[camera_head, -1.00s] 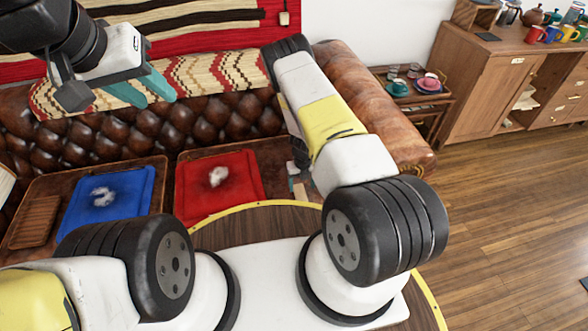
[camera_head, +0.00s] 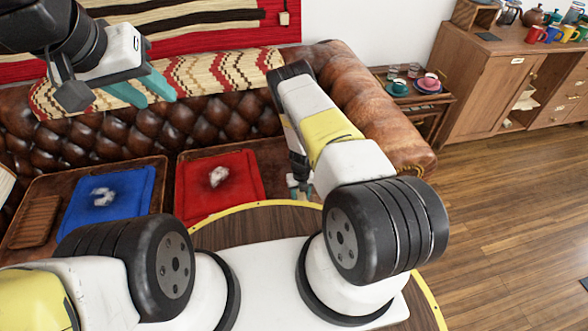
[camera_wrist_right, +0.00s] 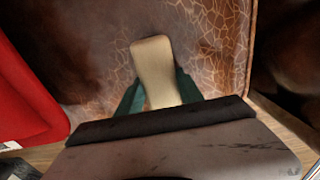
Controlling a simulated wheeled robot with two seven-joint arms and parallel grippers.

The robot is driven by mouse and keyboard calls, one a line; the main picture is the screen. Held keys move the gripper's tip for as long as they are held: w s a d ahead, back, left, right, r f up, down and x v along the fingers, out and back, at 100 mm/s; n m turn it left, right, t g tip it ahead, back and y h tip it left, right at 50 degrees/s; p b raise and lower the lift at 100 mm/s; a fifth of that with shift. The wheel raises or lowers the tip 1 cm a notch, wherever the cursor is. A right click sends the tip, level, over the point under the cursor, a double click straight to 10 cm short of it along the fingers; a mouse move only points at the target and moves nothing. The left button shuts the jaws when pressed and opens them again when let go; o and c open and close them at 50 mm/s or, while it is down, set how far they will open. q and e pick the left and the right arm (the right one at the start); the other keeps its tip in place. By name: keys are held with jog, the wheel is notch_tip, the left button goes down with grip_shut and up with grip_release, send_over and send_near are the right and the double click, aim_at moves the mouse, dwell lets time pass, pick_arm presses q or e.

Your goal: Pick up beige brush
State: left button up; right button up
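The beige brush (camera_wrist_right: 155,70) shows in the right wrist view, lying on a brown, cracked-looking surface (camera_wrist_right: 210,40). Its broad end points away from me and its near end runs down between my right gripper's fingers. My right gripper (camera_wrist_right: 160,88) has its teal fingers apart, one on each side of the brush; I cannot tell whether they touch it. In the head view my right gripper (camera_head: 299,187) points down beside the red tray, and the brush is hidden or too small to make out there. My left gripper (camera_head: 150,90) is open and empty, held high at the upper left.
A red tray (camera_head: 240,190) and a blue tray (camera_head: 135,203), each with white fluff, are left of my right gripper. A brown leather sofa (camera_head: 375,100) stands behind. A small side table (camera_head: 430,105) with cups is beyond its arm. Open floor (camera_head: 510,200) is on the right.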

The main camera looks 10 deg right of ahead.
aim_at(301, 194)
grip_shut()
jog(key=shift+r, duration=0.15)
jog(key=shift+r, duration=0.65)
notch_tip(301, 194, up, 2)
jog(key=shift+r, duration=0.2)
jog(key=s+a, duration=0.2)
jog(key=s, duration=0.5)
jog(key=s+a+r, duration=0.1)
jog(key=s+a, duration=0.1)
jog(key=s, duration=0.6)
jog(key=shift+s+a, duration=0.2)
jog(key=shift+a, duration=0.05)
